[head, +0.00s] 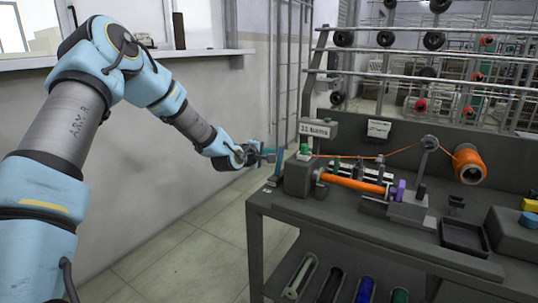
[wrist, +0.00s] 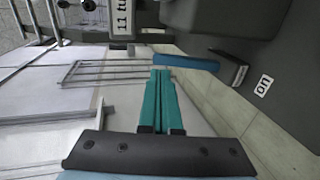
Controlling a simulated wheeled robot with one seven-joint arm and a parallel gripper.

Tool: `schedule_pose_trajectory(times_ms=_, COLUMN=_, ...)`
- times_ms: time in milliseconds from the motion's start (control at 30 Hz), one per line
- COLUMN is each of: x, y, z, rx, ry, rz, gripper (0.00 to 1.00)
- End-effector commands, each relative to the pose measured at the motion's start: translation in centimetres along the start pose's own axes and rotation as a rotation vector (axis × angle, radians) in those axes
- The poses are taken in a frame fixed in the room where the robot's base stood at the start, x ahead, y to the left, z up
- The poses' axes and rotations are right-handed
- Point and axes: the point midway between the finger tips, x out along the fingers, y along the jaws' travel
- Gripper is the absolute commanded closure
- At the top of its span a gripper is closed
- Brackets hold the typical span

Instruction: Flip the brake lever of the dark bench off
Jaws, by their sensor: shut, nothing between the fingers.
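The dark bench (head: 385,238) stands right of centre in the head view. A blue brake lever (head: 281,162) stands at the bench's left end, beside the grey winder housing. In the wrist view the blue lever (wrist: 187,62) is a bar just beyond my fingertips, and a white "ON" label (wrist: 264,85) lies on the dark top near it. My gripper (head: 271,155) is left of the lever. Its teal fingers (wrist: 162,72) are shut together and empty, with tips close to the lever's free end. I cannot tell whether they touch it.
An orange bobbin (head: 352,183) sits in the winder, and orange thread runs to an orange spool (head: 469,164). A dark tray (head: 464,236) is on the bench top. A wire rack stands behind. The floor left of the bench is clear, up to the pale wall.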

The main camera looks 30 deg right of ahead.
Motion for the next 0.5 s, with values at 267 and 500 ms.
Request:
schedule_pose_trajectory(times_ms=267, x=-3.5, y=0.1, z=-0.1, rx=0.001, ry=0.002, rz=0.000, gripper=1.00)
schedule_pose_trajectory(times_ms=500, x=-7.2, y=0.4, z=-0.1, rx=0.002, ry=0.002, rz=-0.001, gripper=1.00)
